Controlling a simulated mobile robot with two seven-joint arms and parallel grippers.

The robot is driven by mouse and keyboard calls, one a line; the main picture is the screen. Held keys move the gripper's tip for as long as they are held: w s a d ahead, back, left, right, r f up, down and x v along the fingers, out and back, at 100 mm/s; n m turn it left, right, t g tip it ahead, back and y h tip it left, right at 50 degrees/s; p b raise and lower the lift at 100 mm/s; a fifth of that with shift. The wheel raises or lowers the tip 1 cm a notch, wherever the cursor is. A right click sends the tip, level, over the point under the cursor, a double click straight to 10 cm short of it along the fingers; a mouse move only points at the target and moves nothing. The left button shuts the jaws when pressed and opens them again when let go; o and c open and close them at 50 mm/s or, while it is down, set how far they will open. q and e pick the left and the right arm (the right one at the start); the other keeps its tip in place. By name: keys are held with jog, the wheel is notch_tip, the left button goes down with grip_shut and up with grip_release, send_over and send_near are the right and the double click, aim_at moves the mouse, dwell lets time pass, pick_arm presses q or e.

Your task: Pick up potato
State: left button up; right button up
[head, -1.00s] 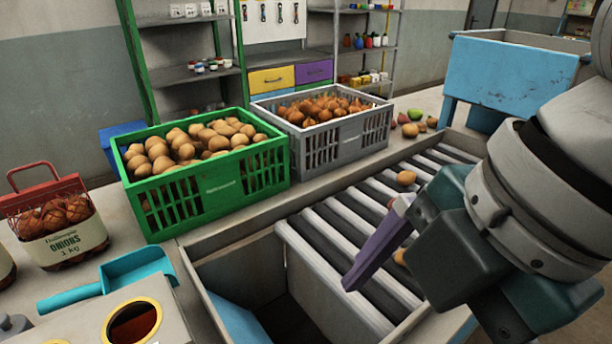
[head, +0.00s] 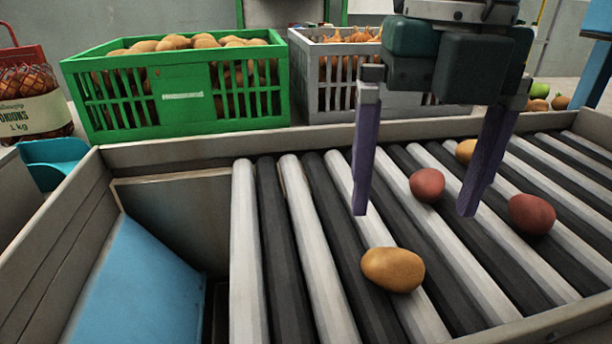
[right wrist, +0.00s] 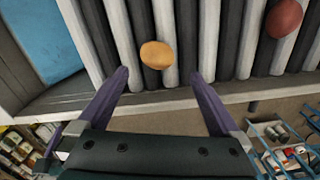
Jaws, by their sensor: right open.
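A tan, oval potato (head: 393,269) lies on the roller conveyor (head: 303,260) at its near side. It also shows in the right wrist view (right wrist: 156,55), ahead of and between the fingertips. My right gripper (head: 413,213) is open and empty, with its two purple fingers pointing down above the rollers. In the head view its tips are above and behind the tan potato, apart from it. A reddish round item (head: 427,185) shows between the fingers, farther back. Another yellowish one (head: 465,150) is partly hidden by the right finger. My left gripper is out of view.
A second reddish item (head: 531,214) lies right of the gripper. A green crate of potatoes (head: 185,97) and a grey crate of onions (head: 318,85) stand behind the conveyor's raised edge. A blue chute (head: 135,290) drops away left of the rollers.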

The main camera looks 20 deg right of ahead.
aim_at(396, 253)
jog(key=f, duration=0.3)
jog(key=f+b, duration=0.1)
jog(key=f, duration=0.4)
jog(key=shift+w+a+f+b, duration=0.1)
jog(key=shift+a+f+b, duration=0.15)
jog(key=shift+f+b, duration=0.15)
jog(key=c, duration=1.3)
